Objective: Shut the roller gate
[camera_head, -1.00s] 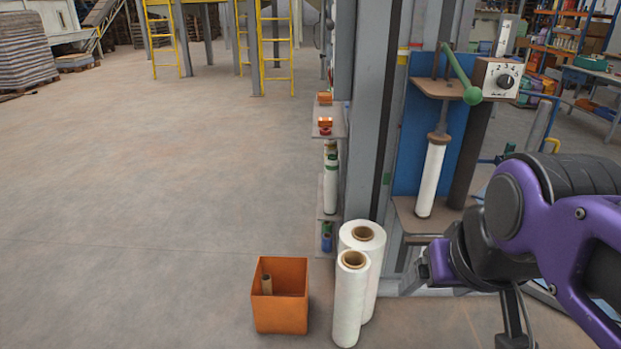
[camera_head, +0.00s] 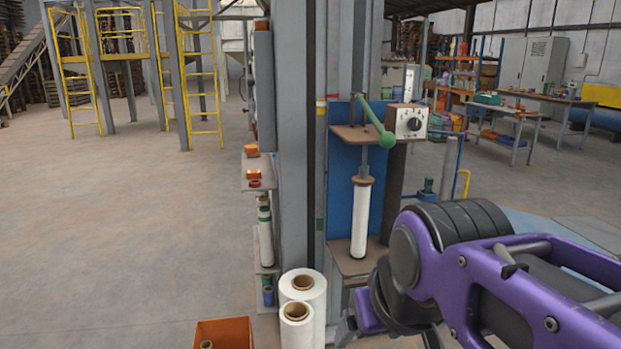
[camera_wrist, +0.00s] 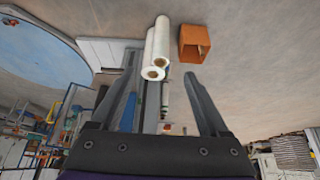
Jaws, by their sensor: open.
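I cannot make out a roller gate in either view. My gripper (camera_wrist: 160,78) shows in the wrist view with its two dark fingers apart and nothing held between them. In the head view my purple arm fills the lower right, and the gripper end is mostly hidden behind it. Behind the arm stands a grey post (camera_head: 305,150) with a blue panel (camera_head: 341,187). On this panel are a green-handled lever (camera_head: 375,122), a white dial box (camera_head: 408,121) and an upright white film roll (camera_head: 361,220).
Two white rolls (camera_head: 303,283) stand on the floor at the post's foot, beside an orange bin (camera_head: 228,330). Shelves with small items (camera_head: 258,185) are on the post's left side. Yellow ladders (camera_head: 200,75) stand far left, workbenches (camera_head: 520,112) far right. The left floor is open.

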